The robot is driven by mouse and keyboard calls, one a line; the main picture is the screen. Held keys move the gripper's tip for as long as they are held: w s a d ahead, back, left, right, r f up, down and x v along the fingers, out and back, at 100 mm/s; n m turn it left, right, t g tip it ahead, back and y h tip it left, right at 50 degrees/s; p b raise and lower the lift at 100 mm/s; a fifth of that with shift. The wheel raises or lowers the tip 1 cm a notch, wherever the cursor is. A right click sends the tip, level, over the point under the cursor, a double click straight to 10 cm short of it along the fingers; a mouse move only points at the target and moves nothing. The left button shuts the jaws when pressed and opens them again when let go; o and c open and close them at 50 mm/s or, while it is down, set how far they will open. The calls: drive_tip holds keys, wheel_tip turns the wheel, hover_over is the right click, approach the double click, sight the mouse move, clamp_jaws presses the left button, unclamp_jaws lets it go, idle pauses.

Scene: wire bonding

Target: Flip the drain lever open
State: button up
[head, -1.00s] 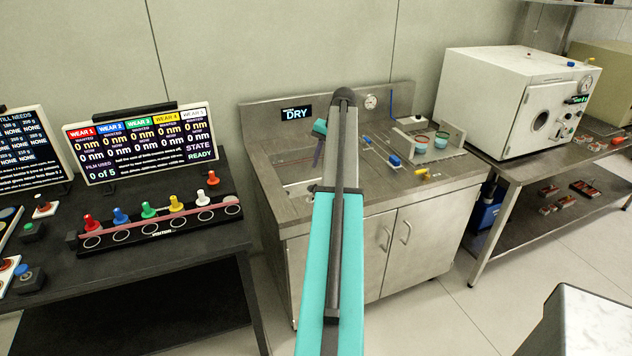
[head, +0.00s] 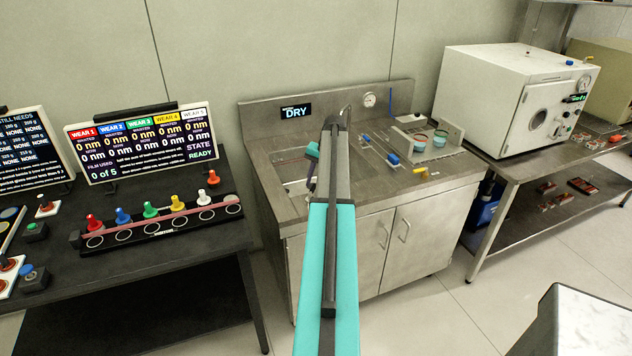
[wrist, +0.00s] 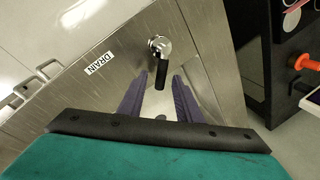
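The drain lever (wrist: 161,73) shows in the wrist view as a black handle on a round metal pivot, set on a brushed steel face. A white label reading DRAIN (wrist: 99,63) is to its left. The handle points down the picture, toward my gripper. My gripper (wrist: 159,85) is open, with its two purple fingers apart and the handle's end between them in the picture. I cannot tell whether a finger touches it. In the head view the lever is not visible and my arm hides most of the gripper.
The steel sink bench (head: 437,192) carries a display (head: 296,111) reading DRY, blue-handled and yellow-handled fittings, and cups in a holder. A black table (head: 190,247) with coloured knobs stands left. A white oven (head: 487,95) stands right.

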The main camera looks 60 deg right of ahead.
clamp_jaws()
drive_tip(key=shift+w+f+n+b, duration=0.1)
drive_tip(key=shift+w+n+b, duration=0.2)
drive_tip(key=shift+n, duration=0.3)
drive_tip(key=shift+w+a+n+y, duration=0.1)
drive_tip(key=shift+n+y, duration=0.2)
drive_tip(key=shift+n, duration=0.3)
unclamp_jaws()
drive_tip(key=shift+r, duration=0.25)
